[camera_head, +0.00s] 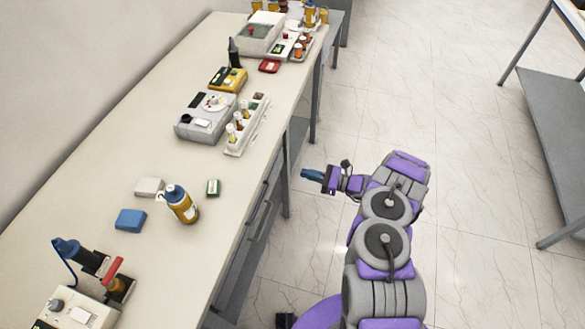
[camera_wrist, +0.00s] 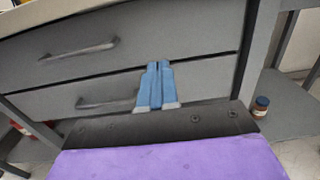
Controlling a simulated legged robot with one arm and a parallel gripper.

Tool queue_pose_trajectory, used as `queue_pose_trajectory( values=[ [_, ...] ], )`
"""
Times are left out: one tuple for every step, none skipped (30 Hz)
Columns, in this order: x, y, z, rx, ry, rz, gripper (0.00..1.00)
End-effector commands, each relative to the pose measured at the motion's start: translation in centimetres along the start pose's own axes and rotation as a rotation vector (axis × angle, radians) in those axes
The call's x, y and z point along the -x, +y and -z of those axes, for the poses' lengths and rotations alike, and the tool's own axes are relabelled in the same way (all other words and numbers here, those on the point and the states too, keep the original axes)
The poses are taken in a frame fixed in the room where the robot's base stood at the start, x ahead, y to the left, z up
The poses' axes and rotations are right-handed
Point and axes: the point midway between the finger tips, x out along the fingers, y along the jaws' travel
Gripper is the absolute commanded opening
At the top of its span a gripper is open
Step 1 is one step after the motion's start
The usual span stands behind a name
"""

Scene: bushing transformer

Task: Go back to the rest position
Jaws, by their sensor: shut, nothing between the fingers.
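My gripper (camera_head: 306,174) is at the end of my purple and grey arm, in the open space to the right of the long bench, a little off its front edge. In the wrist view my gripper (camera_wrist: 159,66) shows as two blue fingers lying together, shut and empty. It points at the grey drawers (camera_wrist: 120,70) under the bench top. The fingers appear clear of the drawer fronts, though the exact gap cannot be told.
The long bench (camera_head: 150,120) runs along the left and carries a brown bottle (camera_head: 181,204), a blue box (camera_head: 130,220), a grey device (camera_head: 205,118) and a white tray (camera_head: 247,125). A grey table (camera_head: 555,110) stands at the far right. The tiled floor (camera_head: 450,110) between is clear.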

Motion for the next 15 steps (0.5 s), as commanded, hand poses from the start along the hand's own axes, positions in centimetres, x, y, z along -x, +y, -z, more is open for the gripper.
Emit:
queue_pose_trajectory(
  values=[
    [0.7,0.0,-0.1,0.001,0.001,0.001,0.0],
    [1.0,0.0,-0.1,0.002,0.001,0.0,0.0],
    [1.4,0.0,-0.1,0.003,0.002,-0.001,0.0],
    [1.6,0.0,-0.1,0.004,0.002,-0.001,0.0],
    [1.8,0.0,-0.1,0.004,0.002,-0.001,0.0],
    [2.0,0.1,-0.1,0.004,0.002,-0.002,0.0],
    [2.1,0.1,-0.1,0.004,0.002,-0.002,0.0],
    [2.3,0.1,-0.1,0.004,0.002,-0.002,0.0],
    [2.4,0.1,-0.1,0.003,0.002,-0.003,0.0],
    [2.5,0.0,-0.1,0.003,0.001,-0.003,0.0],
    [2.6,0.0,-0.1,0.003,0.0,-0.003,0.0],
    [2.7,0.0,-0.1,0.002,-0.001,-0.003,0.0],
    [2.7,0.0,-0.1,0.002,-0.001,-0.003,0.0],
    [2.7,0.0,-0.1,0.002,-0.001,-0.003,0.0],
    [2.7,0.0,-0.1,0.002,-0.002,-0.003,0.0]
  ],
)
